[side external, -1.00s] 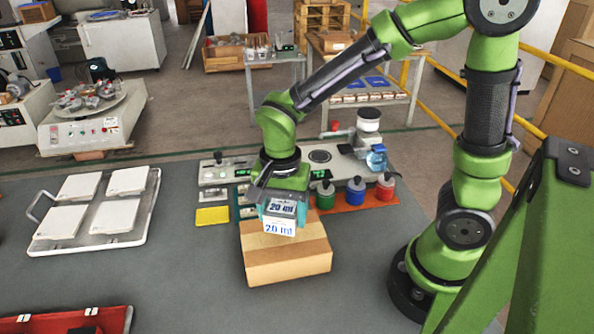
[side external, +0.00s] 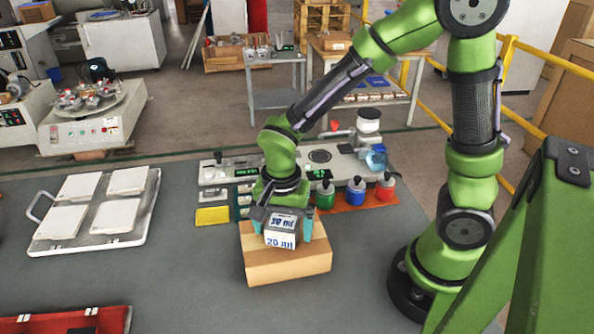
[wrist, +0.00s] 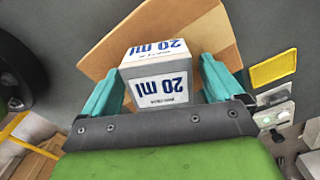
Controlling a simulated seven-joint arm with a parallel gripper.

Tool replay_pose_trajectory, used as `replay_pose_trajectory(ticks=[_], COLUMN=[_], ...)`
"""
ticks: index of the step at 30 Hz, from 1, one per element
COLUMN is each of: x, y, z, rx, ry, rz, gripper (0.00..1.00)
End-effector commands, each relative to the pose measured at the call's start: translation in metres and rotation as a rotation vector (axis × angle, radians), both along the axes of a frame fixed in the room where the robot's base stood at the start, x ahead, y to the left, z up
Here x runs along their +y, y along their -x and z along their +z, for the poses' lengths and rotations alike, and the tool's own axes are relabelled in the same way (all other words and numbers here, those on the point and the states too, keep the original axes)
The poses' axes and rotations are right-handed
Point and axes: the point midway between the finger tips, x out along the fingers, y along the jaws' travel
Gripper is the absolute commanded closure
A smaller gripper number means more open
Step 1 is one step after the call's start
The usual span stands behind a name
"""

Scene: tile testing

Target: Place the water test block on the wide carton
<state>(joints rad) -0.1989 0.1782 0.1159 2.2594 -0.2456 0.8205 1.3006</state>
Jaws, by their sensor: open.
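The water test block (side external: 281,233), a white cube printed "20 ml", sits on top of the wide carton (side external: 288,266), a brown cardboard box on the grey table. In the wrist view the block (wrist: 158,75) stands between my teal fingers, over the carton (wrist: 205,32). My gripper (side external: 284,230) is open around the block, one finger on each side. In the wrist view, gaps show between the block and the fingers. The block's underside is hidden.
A control panel (side external: 337,165) stands behind the carton, with green, blue and red bottles (side external: 355,192) at the right. A yellow pad (side external: 212,215) lies to the left. A white tray (side external: 140,237) holds several tiles. A red case (side external: 115,318) is at front left.

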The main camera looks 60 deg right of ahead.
Motion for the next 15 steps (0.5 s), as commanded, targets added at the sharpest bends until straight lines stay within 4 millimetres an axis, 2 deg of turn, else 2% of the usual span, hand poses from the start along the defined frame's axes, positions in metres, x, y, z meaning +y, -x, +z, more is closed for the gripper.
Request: replay_pose_trajectory(ticks=[5,8,15], x=[0.0,0.0,0.0], y=[0.0,-0.001,-0.001], z=[0.004,0.015,0.066], rx=[-0.002,-0.005,-0.009], ry=[-0.001,-0.001,-0.003], rz=[-0.001,0.0,-0.002], gripper=[0.06,0.06,0.06])
